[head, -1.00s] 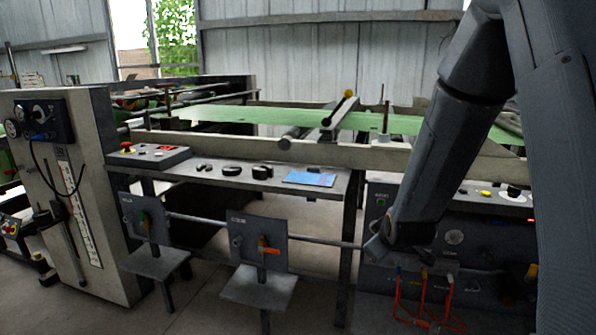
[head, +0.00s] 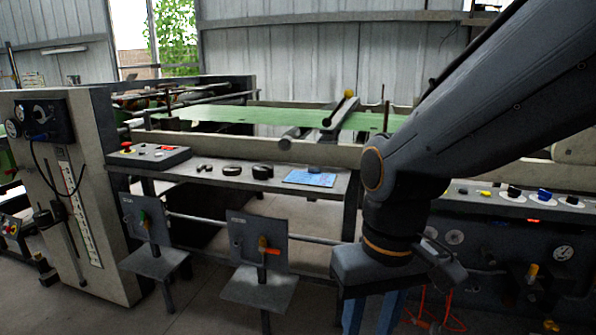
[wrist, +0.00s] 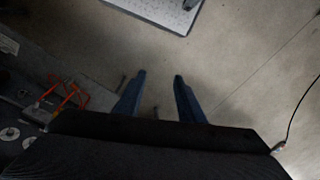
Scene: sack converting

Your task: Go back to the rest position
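My gripper (head: 373,318) points down at the lower middle of the head view, in front of the dark control cabinet. Its blue fingers run off the bottom edge there. In the wrist view both blue fingers (wrist: 160,76) stand apart with nothing between them, above bare concrete floor. My gripper is open and empty. My arm crosses the upper right of the head view and hides part of the machine behind it.
A grey bench (head: 225,178) holds several black rings, a blue mat (head: 300,180) with a small blue piece, and a control box (head: 150,156). Two lever stands (head: 258,290) are left of my gripper. Orange-red leads (wrist: 68,97) hang at the cabinet. A pale panel (wrist: 150,10) lies ahead.

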